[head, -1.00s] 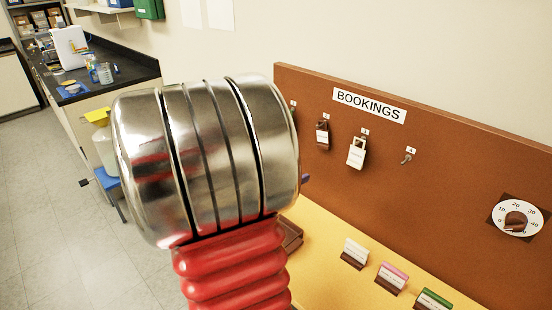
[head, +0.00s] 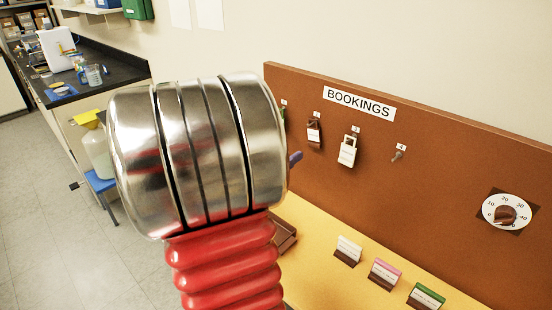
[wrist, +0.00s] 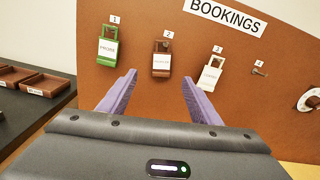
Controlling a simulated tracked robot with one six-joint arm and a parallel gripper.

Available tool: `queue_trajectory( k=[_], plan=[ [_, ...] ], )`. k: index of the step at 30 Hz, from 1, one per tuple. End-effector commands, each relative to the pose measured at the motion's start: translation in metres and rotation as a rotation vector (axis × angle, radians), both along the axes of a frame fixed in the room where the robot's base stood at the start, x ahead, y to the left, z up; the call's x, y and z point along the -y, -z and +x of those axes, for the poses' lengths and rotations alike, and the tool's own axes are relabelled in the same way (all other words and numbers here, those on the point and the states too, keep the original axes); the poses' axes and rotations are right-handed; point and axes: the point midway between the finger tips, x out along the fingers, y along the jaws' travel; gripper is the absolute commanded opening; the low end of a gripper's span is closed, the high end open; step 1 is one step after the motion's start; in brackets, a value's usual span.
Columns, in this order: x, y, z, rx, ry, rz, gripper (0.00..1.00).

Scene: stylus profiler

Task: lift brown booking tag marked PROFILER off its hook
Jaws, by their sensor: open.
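The brown tag (wrist: 161,62) hangs on the hook numbered 2 on the brown bookings board. It also shows in the head view (head: 314,133). Its label is too small to read. My gripper (wrist: 156,78) is open, its two purple fingers apart and pointing at the board. In the wrist view the brown tag appears between and just beyond the fingertips, with nothing between the fingers. In the head view my arm hides most of the gripper; only a purple fingertip shows at its right edge.
A green tag (wrist: 107,50) hangs on hook 1 and a white tag (wrist: 211,74) on hook 3, either side of the brown one. Hook 4 (wrist: 259,70) is empty. A dial (head: 508,211) sits farther right. Small card holders (head: 385,273) stand on the yellow surface below.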

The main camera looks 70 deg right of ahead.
Motion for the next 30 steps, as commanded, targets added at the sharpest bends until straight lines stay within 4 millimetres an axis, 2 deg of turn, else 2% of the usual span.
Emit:
queue_trajectory(
  k=[21,30],
  plan=[
    [0.086,0.001,-0.038,-0.001,0.002,0.001,0.58],
    [0.105,0.001,-0.045,0.000,0.000,0.001,0.58]
  ],
)
